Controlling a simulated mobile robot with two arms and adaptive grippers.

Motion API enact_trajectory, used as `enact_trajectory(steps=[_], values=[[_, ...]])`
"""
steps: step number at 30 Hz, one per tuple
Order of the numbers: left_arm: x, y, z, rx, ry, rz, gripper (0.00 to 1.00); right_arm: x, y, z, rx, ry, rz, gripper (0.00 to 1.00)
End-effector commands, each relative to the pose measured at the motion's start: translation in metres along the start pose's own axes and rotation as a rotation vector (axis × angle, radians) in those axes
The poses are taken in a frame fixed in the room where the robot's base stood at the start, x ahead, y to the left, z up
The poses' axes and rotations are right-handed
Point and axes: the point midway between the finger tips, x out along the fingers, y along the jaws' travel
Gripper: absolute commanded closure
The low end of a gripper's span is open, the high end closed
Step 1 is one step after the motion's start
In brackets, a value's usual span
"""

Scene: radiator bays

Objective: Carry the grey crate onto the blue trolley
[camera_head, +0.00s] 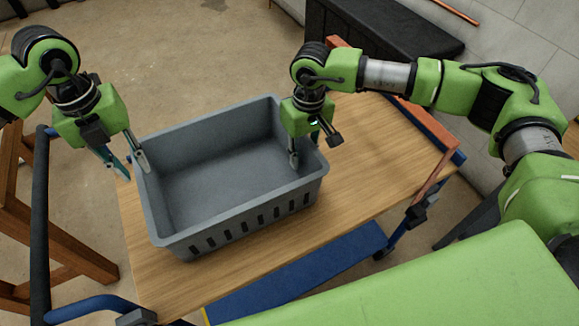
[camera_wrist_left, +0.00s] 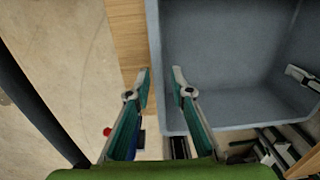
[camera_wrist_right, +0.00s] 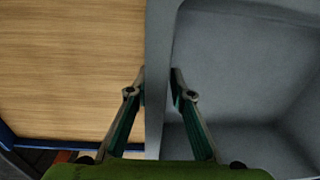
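The grey crate (camera_head: 215,220) is open-topped, looks empty and sits level on the wooden top (camera_head: 375,150) of the blue trolley, whose lower shelf (camera_head: 300,275) is blue. My left gripper (camera_head: 133,170) is at the crate's left wall, with one finger on each side of the rim (camera_wrist_left: 156,50). My right gripper (camera_head: 314,150) straddles the right wall, whose rim (camera_wrist_right: 158,50) passes between its fingers. Both grippers look open, with small gaps to the wall. The crate's underside is hidden.
A black handle bar (camera_head: 41,220) on blue tubing stands at the trolley's left end. A wooden frame (camera_head: 70,255) is at the far left. A black bench (camera_head: 385,30) stands at the back by the wall. Bare wooden top lies right of the crate.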

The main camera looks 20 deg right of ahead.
Motion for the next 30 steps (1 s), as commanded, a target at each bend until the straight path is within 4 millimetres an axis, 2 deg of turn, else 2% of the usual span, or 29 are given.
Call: enact_trajectory(steps=[3, 8, 11, 21, 25, 30], values=[[-0.013, 0.0, 0.0, 0.0, -0.001, 0.0, 0.79, 0.0, 0.0, 0.0, 0.0, 0.0, 0.0, 0.79], [-0.02, 0.0, 0.0, 0.0, 0.0, -0.001, 0.79, -0.007, 0.0, -0.001, 0.0, 0.002, 0.0, 0.79], [-0.02, 0.0, 0.0, 0.0, 0.0, -0.001, 0.79, -0.022, 0.0, -0.001, 0.001, 0.003, -0.001, 0.79], [-0.019, 0.0, 0.0, 0.0, 0.0, 0.0, 0.79, -0.092, 0.0, -0.001, 0.0, 0.004, 0.0, 0.79], [-0.019, 0.0, 0.0, 0.0, 0.0, 0.0, 0.79, -0.11, 0.0, -0.001, 0.0, 0.002, 0.0, 0.79], [-0.019, 0.0, 0.0, 0.0, 0.0, 0.0, 0.79, -0.119, 0.0, 0.0, 0.0, 0.0, -0.001, 0.79]])
